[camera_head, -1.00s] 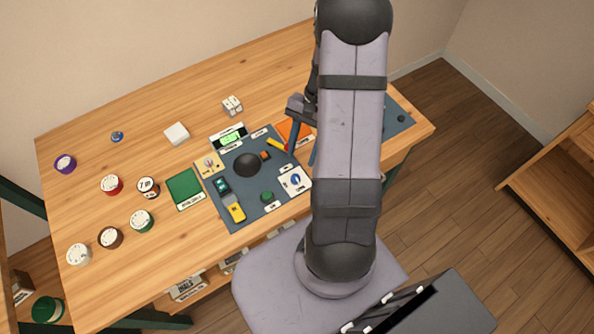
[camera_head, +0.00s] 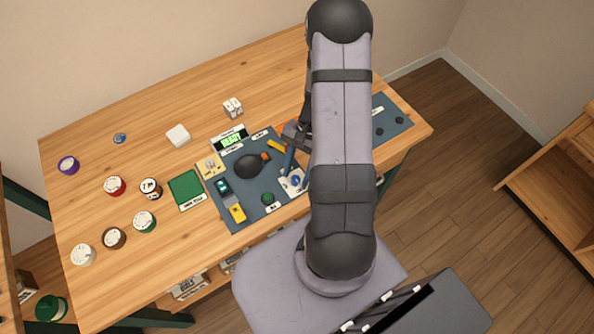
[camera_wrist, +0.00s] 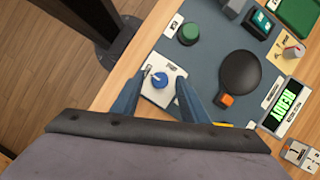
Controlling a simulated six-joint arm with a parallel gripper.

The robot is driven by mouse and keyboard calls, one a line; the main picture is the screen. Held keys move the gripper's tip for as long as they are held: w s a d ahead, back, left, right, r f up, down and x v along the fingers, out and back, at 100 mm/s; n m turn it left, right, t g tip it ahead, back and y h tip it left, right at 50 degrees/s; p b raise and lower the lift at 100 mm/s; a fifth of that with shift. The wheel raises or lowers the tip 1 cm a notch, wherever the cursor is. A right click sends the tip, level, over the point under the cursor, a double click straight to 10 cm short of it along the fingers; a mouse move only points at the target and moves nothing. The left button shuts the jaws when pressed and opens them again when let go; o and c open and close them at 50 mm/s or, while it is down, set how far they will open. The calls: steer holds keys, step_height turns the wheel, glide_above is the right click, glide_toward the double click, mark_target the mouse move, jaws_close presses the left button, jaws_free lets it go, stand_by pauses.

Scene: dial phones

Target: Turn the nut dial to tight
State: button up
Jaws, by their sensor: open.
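A small blue dial (camera_wrist: 159,80) sits on a white plate (camera_wrist: 155,97) at the edge of the dark mat; in the head view the blue dial (camera_head: 295,180) is at the mat's front right. I cannot read its label, so I cannot tell if it is the nut dial or which way it is set. My gripper (camera_wrist: 162,78) is open, its two blue fingers on either side of the dial in the wrist view. Whether they touch it is unclear. In the head view my gripper (camera_head: 289,163) is partly hidden by my arm.
Several round dials, such as a red one (camera_head: 114,185), stand on the left of the table.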

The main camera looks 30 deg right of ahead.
steer(key=shift+f, duration=0.2)
jaws_close()
